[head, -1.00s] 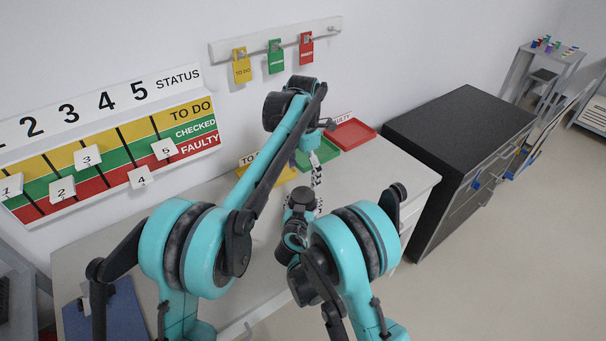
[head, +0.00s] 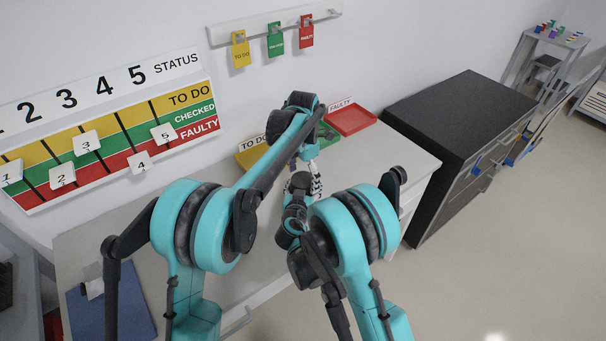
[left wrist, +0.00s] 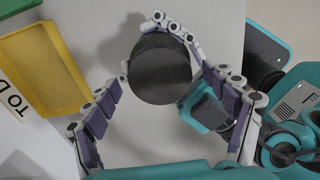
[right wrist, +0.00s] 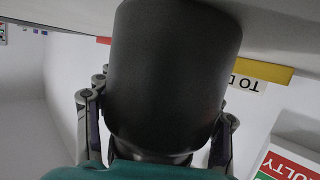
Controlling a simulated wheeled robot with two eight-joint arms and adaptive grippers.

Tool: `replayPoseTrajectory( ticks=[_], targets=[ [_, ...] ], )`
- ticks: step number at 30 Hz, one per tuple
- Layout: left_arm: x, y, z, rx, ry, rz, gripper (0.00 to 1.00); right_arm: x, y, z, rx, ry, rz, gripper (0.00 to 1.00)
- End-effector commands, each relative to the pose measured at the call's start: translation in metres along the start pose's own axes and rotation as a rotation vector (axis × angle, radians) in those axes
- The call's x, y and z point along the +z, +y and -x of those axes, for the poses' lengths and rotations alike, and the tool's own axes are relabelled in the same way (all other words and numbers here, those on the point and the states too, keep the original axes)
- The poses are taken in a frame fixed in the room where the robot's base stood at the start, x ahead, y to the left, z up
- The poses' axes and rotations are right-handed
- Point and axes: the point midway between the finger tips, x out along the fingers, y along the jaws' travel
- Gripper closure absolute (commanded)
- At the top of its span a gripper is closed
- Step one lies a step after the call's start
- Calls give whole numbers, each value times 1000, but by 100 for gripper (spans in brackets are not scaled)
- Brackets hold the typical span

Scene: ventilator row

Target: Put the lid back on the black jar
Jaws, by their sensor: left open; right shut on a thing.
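The black jar (right wrist: 175,70) fills the middle of the right wrist view, with a narrower part at the picture's bottom. My right gripper (right wrist: 157,122) is shut on it, one finger at each side. In the left wrist view a dark round top (left wrist: 160,70) lies between the fingers of my left gripper (left wrist: 170,72), which is open around it. I cannot tell whether this top is the lid or the jar itself. In the head view my arms hide the jar and lid, and my left gripper (head: 315,178) is partly hidden.
A yellow tray (head: 252,156), a green tray (head: 328,142) and a red tray (head: 352,119) stand along the back of the white table (head: 395,160). A blue board (head: 110,305) lies front left. A black-topped cabinet (head: 450,110) stands right of the table.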

Motion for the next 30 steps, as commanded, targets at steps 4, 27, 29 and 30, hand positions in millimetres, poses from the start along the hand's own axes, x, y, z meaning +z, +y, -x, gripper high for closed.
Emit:
replayPoseTrajectory(
  ticks=[4,27,29,30],
  targets=[
    [0,0,0,0,0,0,31,0,0,0,0,0,-1,100],
    [0,0,0,0,0,-302,70,0,0,0,0,0,0,100],
    [0,0,0,0,0,-301,70,0,0,0,0,0,0,100],
    [0,0,0,0,0,-301,70,0,0,0,0,0,0,100]
  ],
)
